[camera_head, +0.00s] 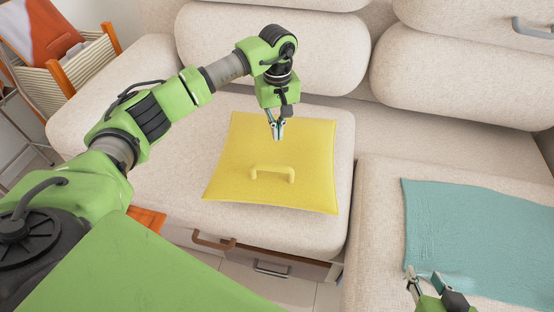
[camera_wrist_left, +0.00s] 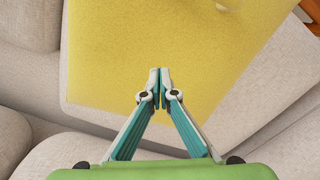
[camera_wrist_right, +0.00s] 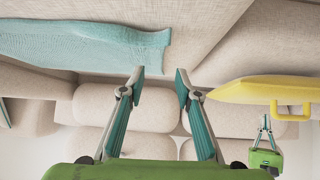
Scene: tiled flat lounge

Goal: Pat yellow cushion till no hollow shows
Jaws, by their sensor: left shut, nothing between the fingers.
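The yellow cushion (camera_head: 240,150) lies flat on the left seat of the sofa, with a yellow handle (camera_head: 272,172) on its top near the front. No clear hollow shows on its visible surface. My left gripper (camera_head: 277,136) points down over the back part of the cushion, its fingers shut and empty. In the left wrist view the closed fingertips (camera_wrist_left: 160,73) lie in front of the yellow surface (camera_wrist_left: 110,45); I cannot tell whether they touch it. My right gripper (camera_head: 422,274) is open and empty at the teal cloth's near edge; its spread fingers show in the right wrist view (camera_wrist_right: 158,78).
A teal cloth (camera_head: 470,230) lies on the right seat. Pale back cushions (camera_head: 270,48) stand behind the seats. A crate with orange trim (camera_head: 75,70) stands at the far left. A drawer handle (camera_head: 213,240) shows under the left seat.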

